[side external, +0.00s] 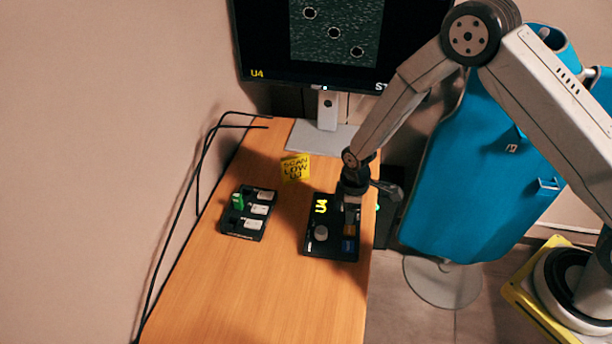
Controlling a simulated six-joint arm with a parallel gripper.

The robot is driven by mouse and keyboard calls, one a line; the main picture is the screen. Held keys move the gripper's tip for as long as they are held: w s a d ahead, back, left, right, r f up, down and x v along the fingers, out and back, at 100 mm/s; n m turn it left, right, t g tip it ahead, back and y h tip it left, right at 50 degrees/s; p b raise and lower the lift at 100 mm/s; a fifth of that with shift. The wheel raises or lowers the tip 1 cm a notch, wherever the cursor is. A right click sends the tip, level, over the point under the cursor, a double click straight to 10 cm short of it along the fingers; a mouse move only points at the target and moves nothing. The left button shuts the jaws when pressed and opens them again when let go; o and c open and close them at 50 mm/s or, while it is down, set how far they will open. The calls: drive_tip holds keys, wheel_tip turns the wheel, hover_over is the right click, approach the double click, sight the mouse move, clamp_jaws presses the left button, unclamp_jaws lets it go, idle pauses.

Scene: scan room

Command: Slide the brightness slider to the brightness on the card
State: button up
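A black control box (316,245) marked "U4" lies near the right edge of the wooden table. It has a round grey knob (321,232) on its left part and a small blue patch (348,246) at its lower right. My gripper (351,212) points down over the box's right side, where the slider would be hidden or too small to make out. I cannot tell whether its fingers are open or touching anything. The yellow card (295,167) lies behind the box and reads "SCAN LOW", with a smaller last line that looks like "U3" or "U4".
A black holder (246,230) with a green piece (238,201) and several white labels sits left of the box. A monitor (336,88) showing "U4" stands at the back. Black cables run along the left edge. A blue apron (450,190) hangs at right. The table front is clear.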

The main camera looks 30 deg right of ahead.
idle(0.3)
drive_tip(key=shift+w+d, duration=0.85)
drive_tip(key=shift+w, duration=0.05)
drive_tip(key=shift+w+d, duration=0.35)
drive_tip(key=shift+w, duration=0.05)
wheel_tip(320, 180, up, 8)
drive_tip(key=s+d+r+m+t, duration=0.1)
drive_tip(key=s+d+r+m, duration=0.1)
drive_tip(key=s+r+m, duration=0.2)
drive_tip(key=s+d+r+m+t, duration=0.1)
drive_tip(key=s+d+r+m, duration=0.2)
drive_tip(key=s, duration=1)
drive_tip(key=shift+s+r+m+t, duration=0.25)
drive_tip(key=shift+r+m, duration=1.05)
drive_tip(key=shift+r, duration=1.55)
drive_tip(key=shift+w, duration=0.15)
